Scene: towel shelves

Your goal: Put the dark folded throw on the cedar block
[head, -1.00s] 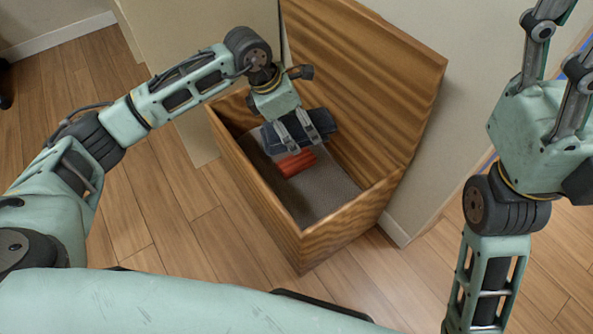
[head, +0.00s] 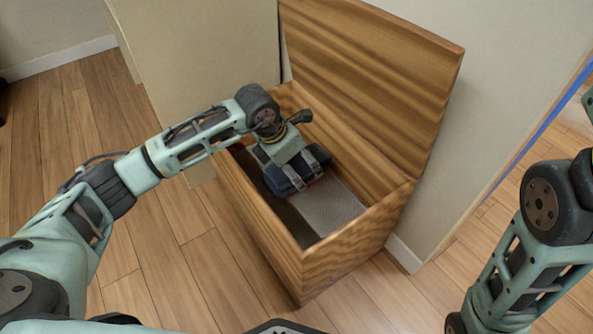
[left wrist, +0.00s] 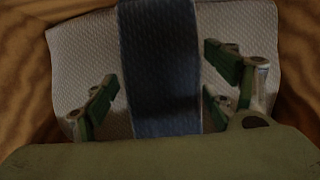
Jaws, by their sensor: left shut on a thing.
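The dark folded throw (head: 277,182) is a dark blue bundle inside the open wooden chest, low over its grey lining. My left gripper (head: 308,180) points down into the chest and is shut on the throw. In the left wrist view the throw (left wrist: 160,50) runs as a dark band between my two fingers, over pale grey woven cloth. The red cedar block is not visible now; the throw and gripper cover the area where it lay. Whether the throw touches it cannot be seen. My right gripper is out of view.
The wooden chest (head: 260,220) has its lid (head: 380,70) raised at the back. Its grey woven lining (head: 335,205) shows bare towards the near end. A pale panel (head: 190,60) stands behind left. Wooden floor (head: 180,270) is clear in front.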

